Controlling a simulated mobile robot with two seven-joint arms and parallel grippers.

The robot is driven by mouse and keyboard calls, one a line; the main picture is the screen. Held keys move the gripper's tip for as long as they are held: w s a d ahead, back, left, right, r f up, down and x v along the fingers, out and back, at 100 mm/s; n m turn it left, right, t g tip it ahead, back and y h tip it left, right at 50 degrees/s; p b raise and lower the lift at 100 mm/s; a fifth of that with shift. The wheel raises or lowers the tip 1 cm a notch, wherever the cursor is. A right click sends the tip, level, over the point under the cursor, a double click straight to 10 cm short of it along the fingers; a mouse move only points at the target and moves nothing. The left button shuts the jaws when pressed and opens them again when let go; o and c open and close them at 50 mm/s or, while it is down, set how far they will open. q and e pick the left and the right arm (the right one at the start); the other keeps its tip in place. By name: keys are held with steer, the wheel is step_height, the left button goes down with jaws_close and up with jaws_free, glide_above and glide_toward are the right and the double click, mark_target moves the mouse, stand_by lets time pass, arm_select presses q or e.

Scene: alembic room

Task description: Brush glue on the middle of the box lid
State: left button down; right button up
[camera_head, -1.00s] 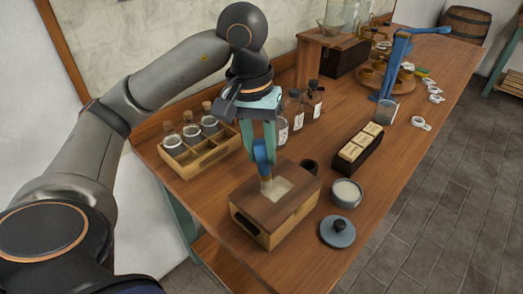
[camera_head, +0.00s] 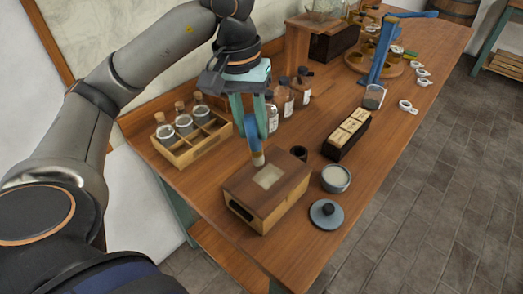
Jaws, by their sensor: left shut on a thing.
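The wooden box (camera_head: 266,213) stands on the workbench, its brown lid (camera_head: 296,180) on top. A pale, wet-looking glue patch (camera_head: 268,177) lies on the middle of the lid. My left gripper (camera_head: 251,122) is shut on a blue-handled brush (camera_head: 252,135), which points down. The pale bristle end (camera_head: 258,159) shows just behind the patch, apparently slightly above the lid; I cannot tell the exact gap. A grey pot (camera_head: 336,180) with whitish contents stands right of the box. Its likely cover, a grey knobbed lid (camera_head: 326,213), lies in front of it. My right gripper is not in view.
A small dark cup (camera_head: 298,153) stands behind the box. A dark holder with pale blocks (camera_head: 346,136) is to the right. A wooden rack of jars (camera_head: 192,138) and brown bottles (camera_head: 285,97) stand behind. The bench's right front edge is mostly clear.

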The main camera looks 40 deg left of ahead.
arm_select(q)
steer(key=w+f+n+p, duration=0.3)
steer(key=w+f+n, duration=0.1)
steer(key=n, duration=0.5)
steer(key=shift+w+d+f+p, duration=0.15)
steer(key=shift+w+f+p, duration=0.15)
steer(key=shift+w+f, duration=0.15)
stand_by(0.3)
steer(key=shift+f+b, duration=0.55)
steer(key=shift+b, duration=0.05)
stand_by(0.6)
steer(key=shift+s, duration=0.15)
